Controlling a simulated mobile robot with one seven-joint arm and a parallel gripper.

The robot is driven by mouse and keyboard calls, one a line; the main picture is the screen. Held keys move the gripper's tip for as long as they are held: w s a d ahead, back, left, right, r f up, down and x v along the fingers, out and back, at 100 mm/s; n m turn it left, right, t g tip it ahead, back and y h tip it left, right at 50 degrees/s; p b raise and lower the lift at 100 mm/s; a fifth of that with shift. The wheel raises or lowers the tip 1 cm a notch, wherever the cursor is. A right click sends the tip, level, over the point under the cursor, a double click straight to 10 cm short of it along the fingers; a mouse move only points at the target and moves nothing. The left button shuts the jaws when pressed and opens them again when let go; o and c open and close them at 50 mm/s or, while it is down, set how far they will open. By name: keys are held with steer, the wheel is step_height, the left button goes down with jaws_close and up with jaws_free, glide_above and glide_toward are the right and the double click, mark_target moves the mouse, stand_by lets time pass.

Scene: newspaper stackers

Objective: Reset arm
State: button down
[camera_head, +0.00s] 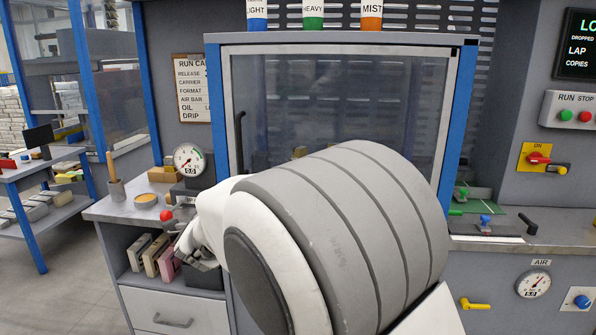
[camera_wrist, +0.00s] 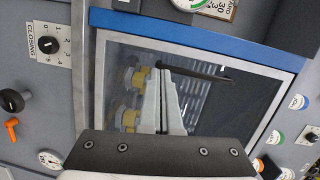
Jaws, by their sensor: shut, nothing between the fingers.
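My gripper (camera_wrist: 162,105) points at a framed glass door in the wrist view, with its two fingers together and nothing between them. In the head view my arm fills the middle and lower centre, and part of my gripper end shows at its left by the counter. The glass door (camera_head: 300,85) has a blue and grey frame and looks closed. Its dark handle (camera_head: 240,140) is on the left side in the head view. A dark bar, apparently this handle, shows by my fingertips in the wrist view (camera_wrist: 205,74); I cannot tell whether they touch.
A shelf below holds several blocks (camera_head: 151,255). A control panel (camera_head: 570,110) with buttons is at right. Open floor (camera_head: 75,285) lies at lower left.

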steer(key=s+d+r+n+g+y, duration=0.1)
steer(key=s+d+r+n+g, duration=0.15)
steer(key=s+d+n, duration=0.4)
steer(key=s+d+r+n+g+y, duration=0.1)
steer(key=s+d+n+g+y, duration=0.2)
steer(key=d, duration=0.7)
steer(key=s+d+f+n+g+h, duration=0.35)
steer(key=s+d, duration=0.45)
steer(key=s, duration=0.4)
steer(key=s+d+f+n+g+h, duration=0.2)
steer(key=s+d+f, duration=0.3)
steer(key=s+d, duration=0.5)
steer(key=s+a+r+p, duration=0.1)
steer(key=s+r+p, duration=0.2)
steer(key=r+p, duration=1)
steer(key=shift+r+n+p, duration=0.3)
steer(key=shift+r+p, duration=0.05)
steer(key=shift+p, duration=0.3)
